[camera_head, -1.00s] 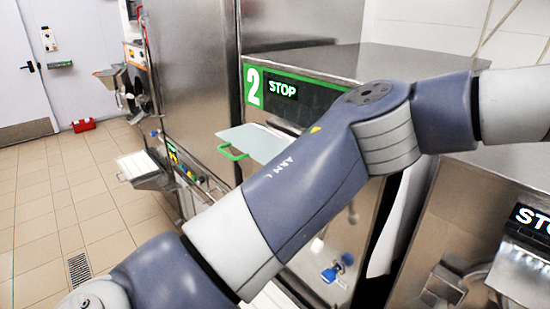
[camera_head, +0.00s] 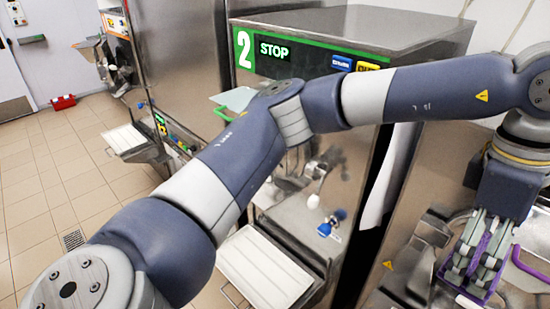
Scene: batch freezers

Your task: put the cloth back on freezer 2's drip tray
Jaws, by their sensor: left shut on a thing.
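Freezer 2 (camera_head: 345,30) has a green-framed panel with a "2" and "STOP". Its drip tray (camera_head: 267,268), pale and ridged, sticks out low at its front, with no cloth seen on it. My left arm crosses the view from the lower left to the right. My left gripper (camera_head: 474,268) points down at the lower right, in front of the neighbouring machine and away from the tray. It is shut on a purple-edged thing (camera_head: 462,283), mostly hidden by the fingers; I cannot tell whether this is the cloth. My right gripper is out of view.
A white sheet-like thing (camera_head: 388,185) hangs beside freezer 2. A purple handle (camera_head: 530,264) is close to my left gripper. A blue-and-white knob (camera_head: 326,228) is on freezer 2's front. Another machine's pale tray (camera_head: 125,138) juts out at left, above open tiled floor.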

